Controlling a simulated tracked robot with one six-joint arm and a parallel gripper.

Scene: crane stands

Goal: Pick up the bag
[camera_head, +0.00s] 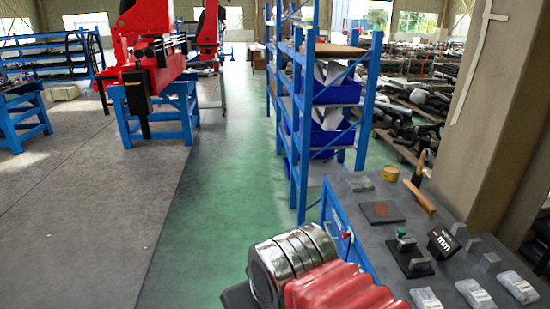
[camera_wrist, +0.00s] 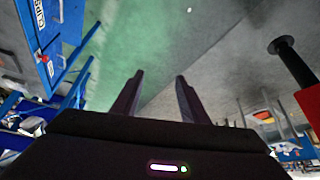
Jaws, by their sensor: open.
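Several grey plastic-looking bags lie on the dark top of the workbench in the head view. One bag (camera_head: 517,287) is at the right, another bag (camera_head: 473,293) is beside it, and a third bag (camera_head: 427,299) is at the bottom edge. A smaller grey packet (camera_head: 360,183) lies at the far end. I cannot tell which is the task's bag. My gripper (camera_wrist: 157,76) is open and empty in the wrist view, with floor behind its fingers. No bag shows between the fingers. The gripper is not visible in the head view.
Green floor (camera_head: 230,190) lies clear to the left.

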